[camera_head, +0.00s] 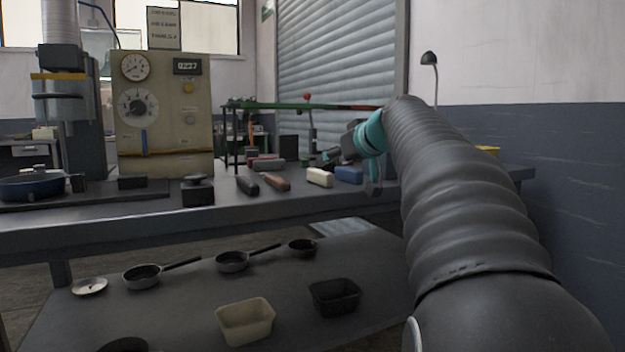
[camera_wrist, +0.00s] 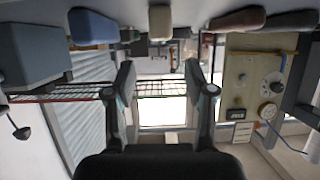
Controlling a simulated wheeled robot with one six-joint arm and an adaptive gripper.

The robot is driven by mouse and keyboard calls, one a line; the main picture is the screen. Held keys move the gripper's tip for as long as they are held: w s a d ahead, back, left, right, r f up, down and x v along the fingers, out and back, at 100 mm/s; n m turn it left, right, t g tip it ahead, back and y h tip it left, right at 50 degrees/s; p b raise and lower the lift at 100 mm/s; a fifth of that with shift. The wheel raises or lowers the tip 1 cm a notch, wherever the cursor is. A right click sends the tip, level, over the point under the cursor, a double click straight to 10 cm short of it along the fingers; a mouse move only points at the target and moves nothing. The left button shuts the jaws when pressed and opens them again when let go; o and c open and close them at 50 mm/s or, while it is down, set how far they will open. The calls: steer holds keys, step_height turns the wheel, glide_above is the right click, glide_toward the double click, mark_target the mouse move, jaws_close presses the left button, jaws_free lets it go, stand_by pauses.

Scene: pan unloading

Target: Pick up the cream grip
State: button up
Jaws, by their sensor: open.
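The cream grip (camera_head: 319,177) is a small pale block lying on the bench top, between a brown grip (camera_head: 277,182) and a blue grip (camera_head: 348,175). In the wrist view, which is upside down, the cream grip (camera_wrist: 160,22) shows at the top centre, in line with the gap between my fingers. My gripper (camera_wrist: 160,78) is open, with nothing between its two dark fingers. In the head view my gripper (camera_head: 333,157) is just above and behind the cream grip, apart from it and partly hidden by my wrist.
A black grip (camera_head: 247,185) lies left of the brown one. A green and red rail (camera_head: 300,106) runs behind the grips. A gauge panel (camera_head: 165,115) stands at the left. The lower shelf holds pans, a cream tub (camera_head: 245,322) and a black basket (camera_head: 334,297).

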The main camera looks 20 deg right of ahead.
mark_target(317, 169)
steer(key=x, duration=0.9)
steer(key=shift+a, duration=0.1)
steer(key=shift+c, duration=0.2)
jaws_close()
